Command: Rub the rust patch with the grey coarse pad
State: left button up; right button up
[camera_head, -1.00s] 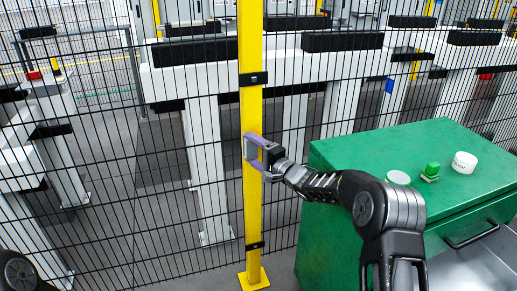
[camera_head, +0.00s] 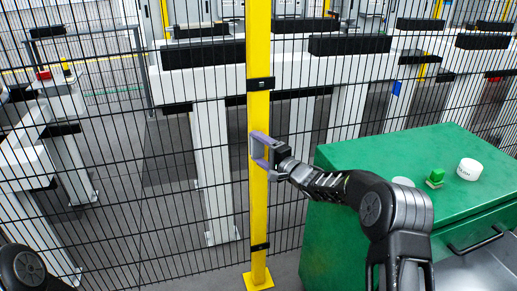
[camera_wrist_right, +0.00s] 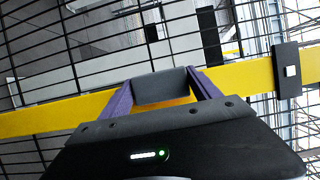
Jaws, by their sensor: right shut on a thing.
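My right gripper (camera_head: 259,153) has purple fingers and is at the yellow fence post (camera_head: 259,215), about halfway up it. In the right wrist view, the fingers are shut on a grey pad (camera_wrist_right: 163,86), held between their tips in front of the yellow post (camera_wrist_right: 50,117). I cannot tell for sure whether the pad touches the post. The rust patch cannot be made out; the pad and fingers cover part of the post. My left gripper is out of view.
A green cabinet (camera_head: 350,154) stands right of the post. Black wire mesh (camera_head: 110,200) runs along both sides of the post.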

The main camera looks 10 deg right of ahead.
jog(key=shift+r, duration=0.3)
jog(key=shift+w+d+r+p, duration=0.1)
jog(key=shift+d+p, duration=0.4)
jog(key=shift+d, duration=0.05)
jog(key=d, duration=0.1)
jog(key=d+p, duration=0.1)
jog(key=d, duration=0.1)
jog(key=shift+f, duration=0.25)
notch_tip(320, 180, up, 2)
jog(key=shift+p, duration=1.15)
jog(key=shift+a, duration=0.1)
